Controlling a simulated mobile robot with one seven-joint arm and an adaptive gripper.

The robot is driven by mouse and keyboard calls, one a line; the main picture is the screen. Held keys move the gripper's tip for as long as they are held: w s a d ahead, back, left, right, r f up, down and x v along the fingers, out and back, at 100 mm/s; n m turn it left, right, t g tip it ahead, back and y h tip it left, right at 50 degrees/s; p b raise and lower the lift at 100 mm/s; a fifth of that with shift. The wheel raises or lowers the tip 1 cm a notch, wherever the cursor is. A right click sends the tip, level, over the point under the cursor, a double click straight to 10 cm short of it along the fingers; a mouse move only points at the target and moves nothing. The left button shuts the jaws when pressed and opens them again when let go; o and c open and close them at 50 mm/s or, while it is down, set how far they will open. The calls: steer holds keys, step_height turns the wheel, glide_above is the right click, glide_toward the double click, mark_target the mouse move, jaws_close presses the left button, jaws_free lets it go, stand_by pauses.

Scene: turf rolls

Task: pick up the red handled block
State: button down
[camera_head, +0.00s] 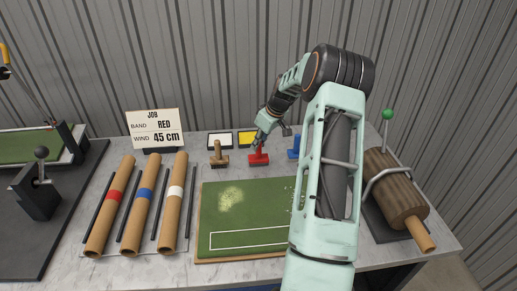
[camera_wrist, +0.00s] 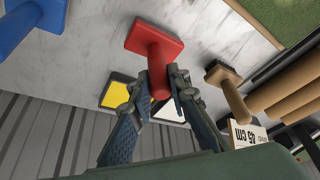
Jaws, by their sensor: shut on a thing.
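The red handled block (camera_head: 258,159) stands on the marble-topped table behind the green turf mat in the head view. In the wrist view the red block (camera_wrist: 155,38) shows its flat base and round handle. My gripper (camera_head: 264,142) reaches down to it from above, and its two fingers (camera_wrist: 160,92) are shut around the end of the red handle. I cannot tell whether the base is touching the table or slightly raised.
A tan handled block (camera_head: 219,155) stands left of the red one and a blue one (camera_head: 294,148) right. Yellow (camera_head: 247,138) and white (camera_head: 220,141) pads lie behind. The turf mat (camera_head: 240,215) lies in front; tubes (camera_head: 145,205) lie left, a wooden roller (camera_head: 393,188) right.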

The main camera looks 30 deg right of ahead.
steer(key=shift+w+r, duration=0.1)
steer(key=shift+r, duration=0.65)
steer(key=s+a+r+b, duration=0.3)
steer(key=s+a+r, duration=0.3)
steer(key=s+r, duration=0.5)
steer(key=shift+s+a+r+b, duration=0.15)
steer(key=shift+s+r+b, duration=0.15)
steer(key=shift+s, duration=0.5)
steer(key=c, duration=2.4)
jaws_free()
jaws_close()
